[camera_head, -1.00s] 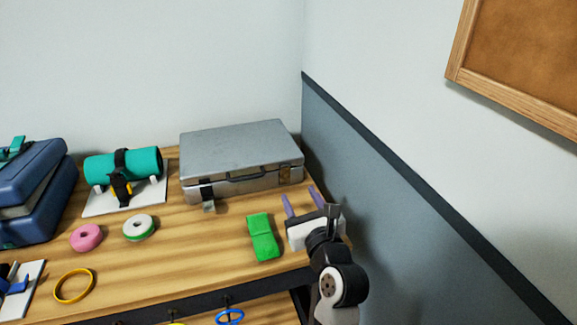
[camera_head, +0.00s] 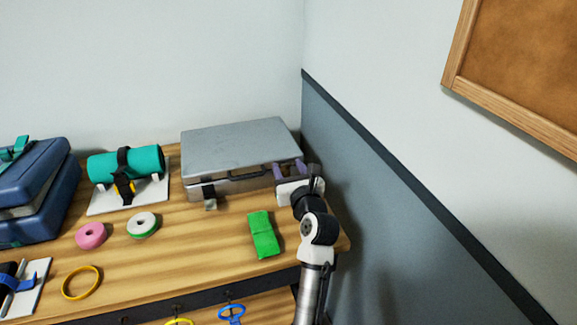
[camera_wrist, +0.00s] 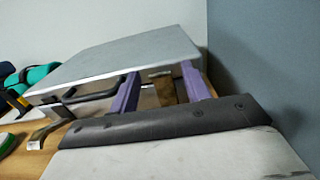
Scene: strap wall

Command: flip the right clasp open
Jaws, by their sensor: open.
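A silver metal case (camera_head: 240,150) stands shut at the back right of the bench; its lid (camera_wrist: 120,55) fills the upper middle of the wrist view. The right clasp (camera_wrist: 162,90) is a brownish strip on the case front, between my fingers in the wrist view; the gripper hides it in the head view. The left clasp (camera_head: 209,198) sticks out and down from the front, and also shows in the wrist view (camera_wrist: 45,134). My gripper (camera_head: 290,171) is open, its purple fingers on either side of the right clasp. I cannot tell whether they touch it.
The blue-grey wall panel (camera_head: 350,180) is close on the right. A green folded block (camera_head: 263,235) lies in front of the case. A teal roll (camera_head: 130,163) on a white stand, a pink ring (camera_head: 91,235) and a blue case (camera_head: 35,190) are to the left.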

